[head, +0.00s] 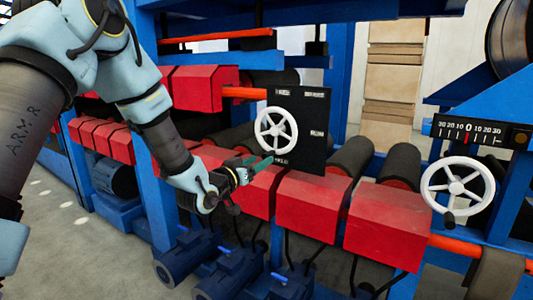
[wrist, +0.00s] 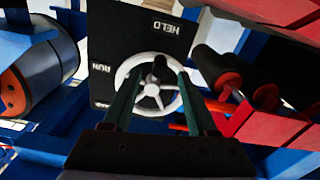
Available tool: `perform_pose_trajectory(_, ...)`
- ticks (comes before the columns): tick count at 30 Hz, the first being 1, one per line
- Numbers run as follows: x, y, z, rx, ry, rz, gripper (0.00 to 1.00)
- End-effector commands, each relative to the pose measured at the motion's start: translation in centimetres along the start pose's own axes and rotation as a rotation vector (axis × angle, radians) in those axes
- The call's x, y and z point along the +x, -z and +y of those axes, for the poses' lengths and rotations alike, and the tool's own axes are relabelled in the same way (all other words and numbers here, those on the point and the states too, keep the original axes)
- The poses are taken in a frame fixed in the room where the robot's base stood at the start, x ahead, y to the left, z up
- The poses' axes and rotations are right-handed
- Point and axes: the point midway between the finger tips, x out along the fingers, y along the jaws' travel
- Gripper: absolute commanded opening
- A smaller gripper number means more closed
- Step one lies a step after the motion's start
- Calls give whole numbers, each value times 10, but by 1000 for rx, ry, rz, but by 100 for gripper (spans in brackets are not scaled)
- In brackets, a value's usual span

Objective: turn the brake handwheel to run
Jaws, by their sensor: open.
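The brake handwheel (head: 276,131) is a white spoked wheel on a black panel (head: 312,110). In the wrist view, the fingers (wrist: 158,80) overlap the wheel on either side of the knob. I cannot tell whether they touch it.
A second white handwheel (head: 457,190) stands at the right, below a scale (head: 468,131) with a red mark. Red box covers (head: 312,205) and dark rollers (head: 350,155) lie below and beside the panel. Blue frame posts surround the machine. Grey floor is clear at the lower left.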

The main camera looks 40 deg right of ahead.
Motion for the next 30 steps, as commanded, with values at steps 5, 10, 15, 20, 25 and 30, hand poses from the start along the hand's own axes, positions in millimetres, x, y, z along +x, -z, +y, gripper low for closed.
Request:
perform_pose_trajectory(5,29,2,0,0,0,-1,58)
perform_pose_trajectory(10,43,1,0,0,1,-1,58)
perform_pose_trajectory(15,47,0,-1,0,2,-1,58)
perform_pose_trajectory(20,46,0,-1,0,2,-1,58)
perform_pose_trajectory(25,46,0,-1,0,2,-1,40)
perform_pose_trajectory(30,46,0,-1,0,2,-1,21)
